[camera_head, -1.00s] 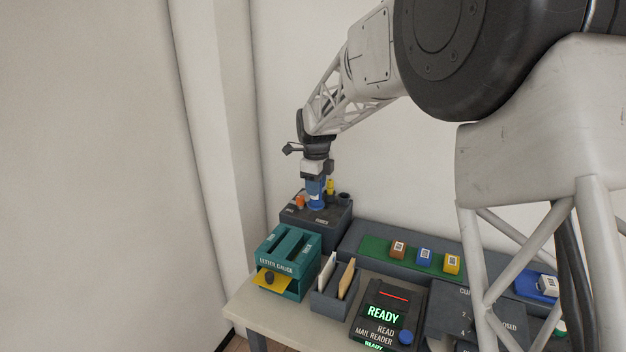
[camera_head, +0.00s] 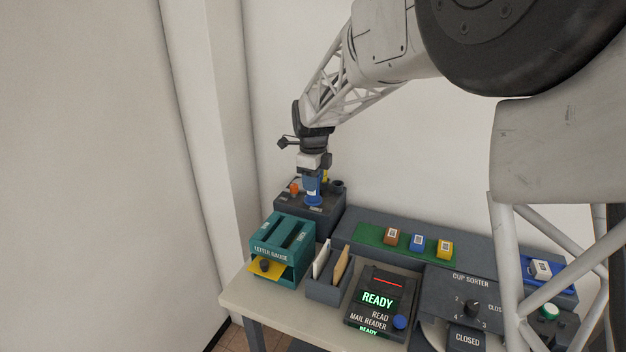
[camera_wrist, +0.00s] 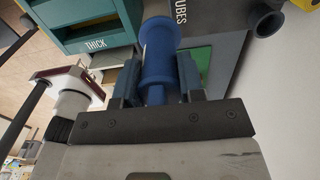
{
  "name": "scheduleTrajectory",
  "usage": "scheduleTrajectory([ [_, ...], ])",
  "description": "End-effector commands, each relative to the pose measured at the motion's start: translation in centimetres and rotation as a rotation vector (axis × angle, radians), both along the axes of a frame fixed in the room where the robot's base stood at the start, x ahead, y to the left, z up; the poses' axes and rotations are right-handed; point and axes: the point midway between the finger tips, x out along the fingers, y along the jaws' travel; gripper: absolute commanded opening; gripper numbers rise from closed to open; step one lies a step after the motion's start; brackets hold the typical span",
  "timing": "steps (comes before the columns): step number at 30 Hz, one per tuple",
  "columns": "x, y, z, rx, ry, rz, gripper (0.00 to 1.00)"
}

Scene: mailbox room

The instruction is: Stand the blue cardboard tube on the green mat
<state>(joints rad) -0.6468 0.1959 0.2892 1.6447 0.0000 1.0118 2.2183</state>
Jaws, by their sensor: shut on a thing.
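The blue cardboard tube (camera_head: 312,189) is upright between the fingers of my gripper (camera_head: 313,180), at the dark tube box. It also shows in the wrist view (camera_wrist: 158,60), with my gripper (camera_wrist: 158,85) shut around its shaft; its flanged end points away from the wrist. I cannot tell whether its lower end touches the top of the box. The green mat (camera_head: 370,233) lies on the grey raised shelf to the right. Brown, blue and yellow blocks stand along its front-right part.
The dark tube box (camera_head: 302,212) holds an orange piece (camera_head: 294,188), a yellow tube (camera_head: 325,176) and a dark socket (camera_head: 338,186). A teal letter gauge (camera_head: 283,248), an envelope holder (camera_head: 328,284) and a mail reader (camera_head: 380,299) stand in front. A blue mat (camera_head: 562,285) lies far right.

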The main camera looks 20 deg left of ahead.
Motion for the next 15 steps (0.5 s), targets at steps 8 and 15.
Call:
scheduleTrajectory([
  [8,0.0,0.0,0.0,0.000,0.000,0.000,0.13],
  [15,0.7,-1.3,-0.6,0.000,0.000,-0.003,0.13],
])
